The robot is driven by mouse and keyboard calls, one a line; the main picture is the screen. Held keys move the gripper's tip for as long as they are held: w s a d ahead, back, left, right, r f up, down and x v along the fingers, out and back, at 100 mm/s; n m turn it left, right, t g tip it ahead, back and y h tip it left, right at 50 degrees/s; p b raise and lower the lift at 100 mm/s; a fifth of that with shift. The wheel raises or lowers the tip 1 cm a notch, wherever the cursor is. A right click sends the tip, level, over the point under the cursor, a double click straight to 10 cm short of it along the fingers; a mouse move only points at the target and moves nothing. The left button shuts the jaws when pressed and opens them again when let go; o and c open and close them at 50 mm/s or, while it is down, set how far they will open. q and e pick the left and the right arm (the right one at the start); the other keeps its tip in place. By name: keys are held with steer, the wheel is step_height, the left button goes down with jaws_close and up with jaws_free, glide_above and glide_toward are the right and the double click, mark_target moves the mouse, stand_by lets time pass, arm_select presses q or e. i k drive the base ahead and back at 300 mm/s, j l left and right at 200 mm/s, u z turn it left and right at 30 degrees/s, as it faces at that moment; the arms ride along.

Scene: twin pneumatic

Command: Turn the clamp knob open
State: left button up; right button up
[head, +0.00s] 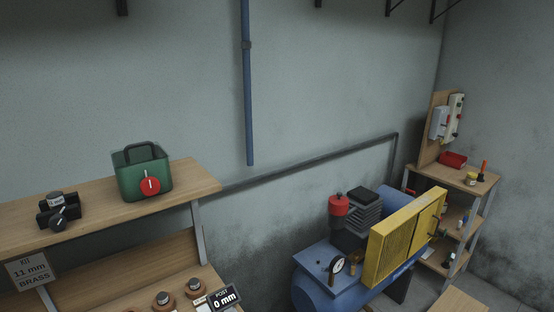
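A small black fixture (47,216) stands on the upper wooden shelf at the left of the head view. It has a dark round knob (59,215) with a pale pointer mark on its front and a grey cylindrical part on top. A green box (128,185) with a dark handle stands to its right. The box carries a red round knob (150,186) with a near-upright white mark. I cannot tell for sure which of these is the clamp knob. Neither of my grippers is in view.
The wooden shelf (195,184) is clear around the green box. A lower shelf holds round-topped parts (163,299) and a "0 mm" display (225,298). A blue compressor (318,287) with a yellow guard (392,250) stands right. A shelf rack (480,187) is at far right.

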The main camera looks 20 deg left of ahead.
mark_target(58, 222)
steer(key=k+j, duration=0.75)
